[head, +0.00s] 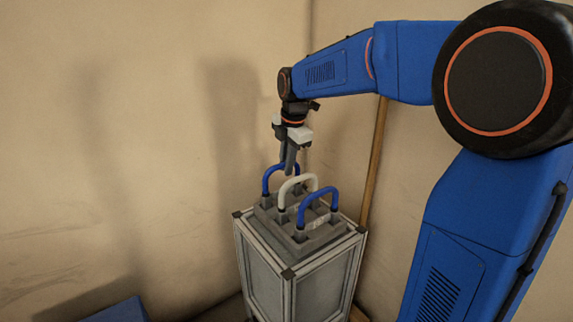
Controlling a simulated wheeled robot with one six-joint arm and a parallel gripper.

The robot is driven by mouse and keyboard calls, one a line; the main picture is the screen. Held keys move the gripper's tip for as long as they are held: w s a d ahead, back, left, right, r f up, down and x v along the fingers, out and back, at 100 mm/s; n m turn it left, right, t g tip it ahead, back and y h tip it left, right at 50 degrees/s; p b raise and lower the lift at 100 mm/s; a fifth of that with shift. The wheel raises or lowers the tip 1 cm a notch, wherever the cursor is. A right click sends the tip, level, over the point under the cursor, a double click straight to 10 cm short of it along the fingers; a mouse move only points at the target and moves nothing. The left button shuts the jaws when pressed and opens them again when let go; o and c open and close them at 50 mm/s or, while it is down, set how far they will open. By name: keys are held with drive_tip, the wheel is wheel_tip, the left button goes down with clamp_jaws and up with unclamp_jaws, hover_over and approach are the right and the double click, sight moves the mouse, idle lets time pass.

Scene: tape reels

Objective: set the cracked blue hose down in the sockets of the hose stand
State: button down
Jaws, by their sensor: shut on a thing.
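My gripper (288,168) points down over the hose stand, with its fingers shut on the top of the rear blue hose (267,181). This hose is an upright arch, and its left leg reaches down to the stand. I cannot tell whether its ends are seated or just above the sockets. Its right side is partly hidden behind the fingers and the white hose. The grey hose stand (318,239) has raised sockets. A second blue hose (319,191) arches at the front right. No crack is discernible on either blue hose at this size.
A white hose (299,180) arches between the two blue ones, close to my fingers. The stand sits on a metal-framed cabinet (265,265) near a wall corner. A wooden pole (373,165) leans behind it. A blue object (122,311) is at the lower left.

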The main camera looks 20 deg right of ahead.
drive_tip(key=c, duration=1.7)
unclamp_jaws()
drive_tip(key=shift+o, duration=0.2)
drive_tip(key=s+d+r, duration=0.1)
drive_tip(key=s+r, duration=0.2)
drive_tip(key=r, duration=1.4)
drive_tip(key=shift+s, duration=0.15)
